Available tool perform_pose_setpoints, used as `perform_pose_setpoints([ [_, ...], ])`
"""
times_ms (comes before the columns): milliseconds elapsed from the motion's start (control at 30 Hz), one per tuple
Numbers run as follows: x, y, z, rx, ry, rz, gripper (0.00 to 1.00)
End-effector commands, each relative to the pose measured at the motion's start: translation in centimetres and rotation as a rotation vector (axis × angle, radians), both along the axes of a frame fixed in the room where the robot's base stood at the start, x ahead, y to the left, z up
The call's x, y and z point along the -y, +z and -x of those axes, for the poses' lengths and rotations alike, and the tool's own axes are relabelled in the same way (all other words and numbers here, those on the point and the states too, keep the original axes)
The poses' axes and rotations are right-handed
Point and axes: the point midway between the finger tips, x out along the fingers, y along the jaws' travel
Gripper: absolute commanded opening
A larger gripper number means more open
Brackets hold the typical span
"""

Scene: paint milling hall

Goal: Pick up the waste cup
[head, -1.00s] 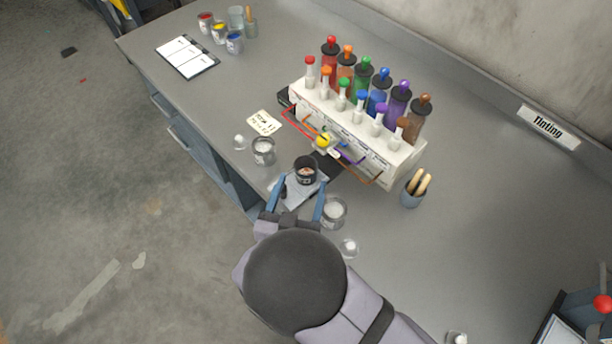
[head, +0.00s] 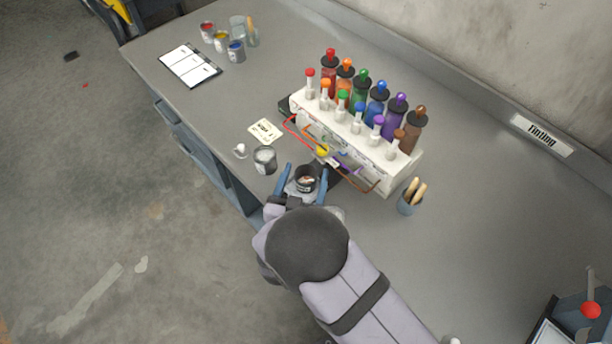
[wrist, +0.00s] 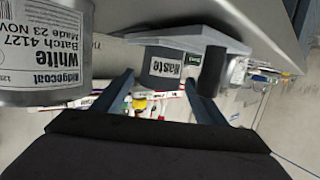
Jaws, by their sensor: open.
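My gripper (head: 304,171) is open, with one blue finger on either side of the cup. In the wrist view the gripper (wrist: 159,78) has its fingertips to the left and right of the cup, with gaps visible. I cannot tell whether either finger touches it.
A white-paint can (head: 265,159) stands close to the left of the cup; a can labelled "White" (wrist: 45,50) fills the wrist view's left side. A brush pot (head: 408,198) stands right.

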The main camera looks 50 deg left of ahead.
Motion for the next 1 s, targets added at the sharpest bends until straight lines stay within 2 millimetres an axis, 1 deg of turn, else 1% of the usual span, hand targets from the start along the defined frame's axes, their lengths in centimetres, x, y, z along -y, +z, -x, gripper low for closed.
perform_pose_setpoints([
  [100, -0.40, -0.16, -0.74, -0.001, -0.002, 0.001, 0.66],
  [367, -0.55, -0.27, -0.84, 0.000, 0.000, 0.000, 0.66],
  [467, -0.54, -0.26, -0.83, 0.000, 0.000, 0.000, 0.44],
  [500, -0.54, -0.26, -0.83, 0.000, 0.000, 0.000, 0.35],
  [533, -0.54, -0.26, -0.83, 0.000, 0.000, 0.000, 0.27],
  [567, -0.54, -0.25, -0.82, 0.000, 0.000, 0.000, 0.23],
  [633, -0.55, -0.23, -0.82, 0.001, 0.000, -0.001, 0.23],
  [667, -0.55, -0.23, -0.82, 0.001, 0.000, -0.001, 0.20],
  [1000, -0.55, -0.09, -0.82, 0.000, 0.000, -0.001, 0.20],
])
